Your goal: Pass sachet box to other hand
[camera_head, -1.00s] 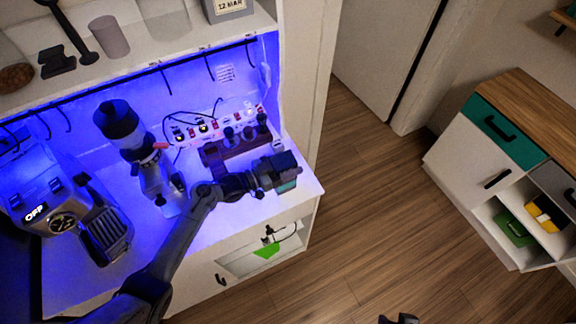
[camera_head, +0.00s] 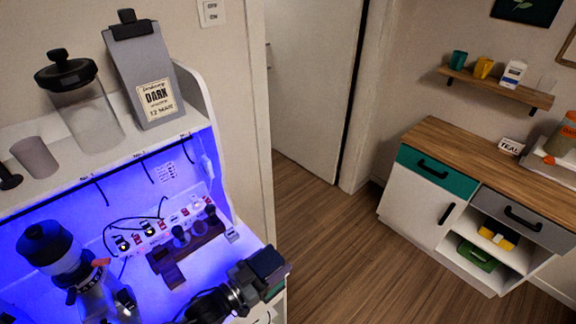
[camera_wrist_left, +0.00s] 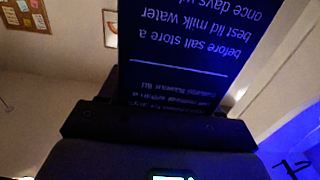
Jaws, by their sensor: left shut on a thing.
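The sachet box (camera_head: 268,264) is a dark box with a teal lower side. In the head view it is near the right end of the blue-lit cabinet counter. My left gripper (camera_head: 247,283) is shut on it. In the left wrist view, the box (camera_wrist_left: 190,55) shows a dark face with pale printed text, upside down, beyond the dark gripper bar (camera_wrist_left: 160,130). The gripper hides the near part of the box. My right gripper is in neither view now.
The counter holds a grinder (camera_head: 75,270) and a dark tamper stand (camera_head: 185,250). The shelf above carries a glass jar (camera_head: 90,110) and a grey coffee bag (camera_head: 150,80). A white and teal sideboard (camera_head: 410,200) stands at right, across open floor (camera_head: 330,230).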

